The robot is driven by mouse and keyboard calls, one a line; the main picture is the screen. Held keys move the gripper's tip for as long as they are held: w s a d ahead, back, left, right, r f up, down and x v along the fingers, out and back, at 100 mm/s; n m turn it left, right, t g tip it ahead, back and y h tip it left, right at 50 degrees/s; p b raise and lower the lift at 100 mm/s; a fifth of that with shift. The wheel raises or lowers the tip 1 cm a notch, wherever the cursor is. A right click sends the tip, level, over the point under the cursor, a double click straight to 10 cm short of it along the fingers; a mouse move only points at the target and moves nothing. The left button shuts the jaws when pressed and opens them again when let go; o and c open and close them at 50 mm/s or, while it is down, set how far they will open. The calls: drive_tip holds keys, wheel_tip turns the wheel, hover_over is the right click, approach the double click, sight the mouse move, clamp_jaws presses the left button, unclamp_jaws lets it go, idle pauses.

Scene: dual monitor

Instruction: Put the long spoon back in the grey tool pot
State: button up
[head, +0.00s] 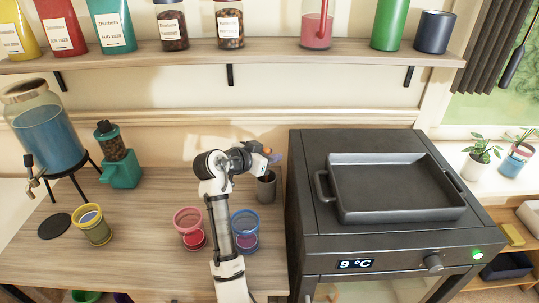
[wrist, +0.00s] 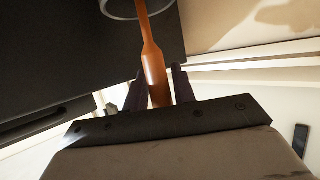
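The long spoon shows in the wrist view as an orange-brown handle (wrist: 152,55) running up from between the fingers of my gripper (wrist: 159,80). The fingers lie close along both sides of the handle and look shut on it. The grey tool pot (head: 266,190) stands on the counter, left of the oven. In the head view my gripper (head: 272,156) is just above the pot. The pot's round rim (wrist: 112,13) shows at the top of the wrist view, with the spoon crossing it. I cannot tell whether the spoon's far end is inside the pot.
A black oven (head: 305,215) with a grey tray (head: 345,212) on top stands close right of the pot. Pink (head: 187,222) and blue (head: 245,222) cups stand near my arm. A shelf (head: 150,58) with jars runs above. A teal grinder (head: 122,172) is further left.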

drive_tip(key=o, duration=0.3)
drive_tip(key=b+v, duration=0.3)
drive_tip(key=v, duration=1.1)
wheel_tip(320, 180, up, 9)
drive_tip(key=p, duration=0.6)
idle(0.5)
